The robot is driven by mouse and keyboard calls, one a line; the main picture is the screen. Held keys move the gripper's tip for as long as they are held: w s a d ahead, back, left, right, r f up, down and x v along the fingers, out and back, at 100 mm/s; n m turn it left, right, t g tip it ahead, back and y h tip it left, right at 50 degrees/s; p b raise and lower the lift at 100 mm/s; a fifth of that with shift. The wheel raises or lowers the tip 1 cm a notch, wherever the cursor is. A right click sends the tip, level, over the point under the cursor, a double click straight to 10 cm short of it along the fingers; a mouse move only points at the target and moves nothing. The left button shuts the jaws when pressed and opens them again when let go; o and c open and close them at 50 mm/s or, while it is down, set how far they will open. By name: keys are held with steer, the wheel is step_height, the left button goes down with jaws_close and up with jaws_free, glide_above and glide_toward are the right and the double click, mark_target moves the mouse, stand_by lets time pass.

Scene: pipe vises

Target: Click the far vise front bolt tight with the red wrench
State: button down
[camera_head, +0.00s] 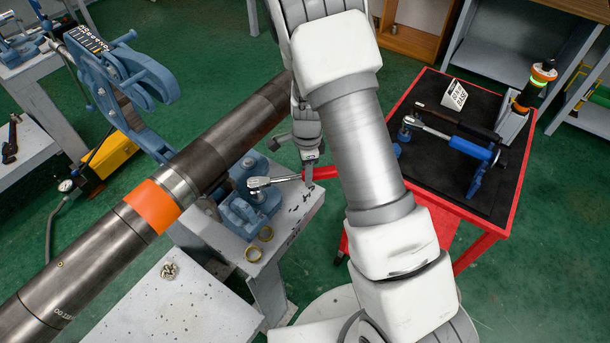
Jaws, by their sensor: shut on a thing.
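The red wrench (288,178) has a silver ratchet head and a red handle. It lies about level, its head over the front part of the blue vise (252,213) beneath the dark pipe (95,258). My gripper (308,178) is shut on the wrench along its handle, right of the head. Red handle also shows right of the fingers, running behind my arm. The head covers the front bolt, so I cannot tell how fully it sits on it. Other blue vise parts show behind, partly hidden by the pipe.
A red cart (466,227) at right carries a blue-handled wrench (450,138), a dark-handled tool and a green-lit beacon (543,73). A blue pipe clamp (125,90) stands left. My arm blocks the middle.

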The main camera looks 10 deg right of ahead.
steer(key=shift+w+a+f+m, duration=0.2)
steer(key=shift+f+m, duration=0.4)
steer(key=shift+m, duration=0.5)
steer(key=shift+f+b, duration=0.65)
steer(key=shift+f, duration=0.45)
steer(key=shift+f, duration=0.25)
steer(key=shift+f+b, duration=1.1)
steer(key=shift+f, duration=0.1)
stand_by(0.6)
steer(key=shift+s, duration=0.2)
stand_by(0.7)
steer(key=shift+s+m, duration=0.25)
steer(key=shift+m, duration=0.05)
steer(key=shift+s+a+f+p, duration=0.1)
steer(key=shift+s+p, duration=0.1)
steer(key=shift+p, duration=0.1)
